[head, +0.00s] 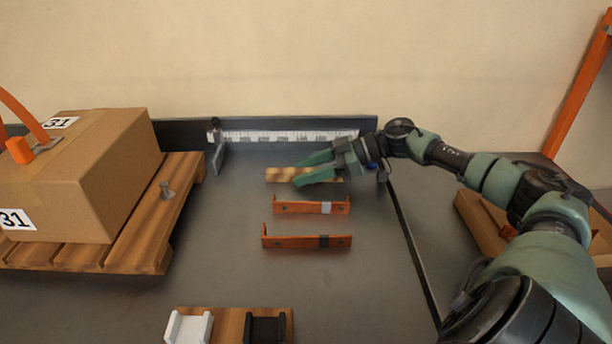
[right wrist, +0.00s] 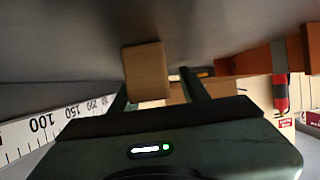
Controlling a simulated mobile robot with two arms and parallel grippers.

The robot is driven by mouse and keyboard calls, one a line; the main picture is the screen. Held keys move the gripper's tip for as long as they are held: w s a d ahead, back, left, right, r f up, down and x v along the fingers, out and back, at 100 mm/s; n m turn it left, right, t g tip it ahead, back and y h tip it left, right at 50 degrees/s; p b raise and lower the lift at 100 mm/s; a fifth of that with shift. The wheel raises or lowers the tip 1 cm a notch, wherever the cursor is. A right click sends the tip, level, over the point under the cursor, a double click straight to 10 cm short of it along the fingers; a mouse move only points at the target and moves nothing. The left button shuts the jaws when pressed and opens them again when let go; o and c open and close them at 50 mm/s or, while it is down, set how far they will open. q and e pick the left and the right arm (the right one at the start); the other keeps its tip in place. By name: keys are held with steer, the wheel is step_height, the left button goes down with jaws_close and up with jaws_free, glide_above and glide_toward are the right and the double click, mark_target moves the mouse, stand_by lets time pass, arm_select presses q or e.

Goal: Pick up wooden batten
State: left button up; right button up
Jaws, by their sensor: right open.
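The wooden batten (head: 277,174) is a short light-brown bar lying on the dark grey bench top, below the white ruler in the head view. My right gripper (head: 298,173) reaches in from the right with its green fingers open over the batten, covering part of it. In the right wrist view, the batten's end (right wrist: 147,70) shows between the two fingers, closer to the left one. I cannot tell whether either finger touches it. My left gripper is not in view.
Two orange bent bars (head: 311,208) (head: 306,242) lie below the batten. A ruler (head: 285,136) runs along the back edge. A cardboard box (head: 85,175) sits on a wooden pallet (head: 150,225) at left. A wooden block with white and black holders (head: 229,325) is at front.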

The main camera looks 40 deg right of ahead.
jaws_close()
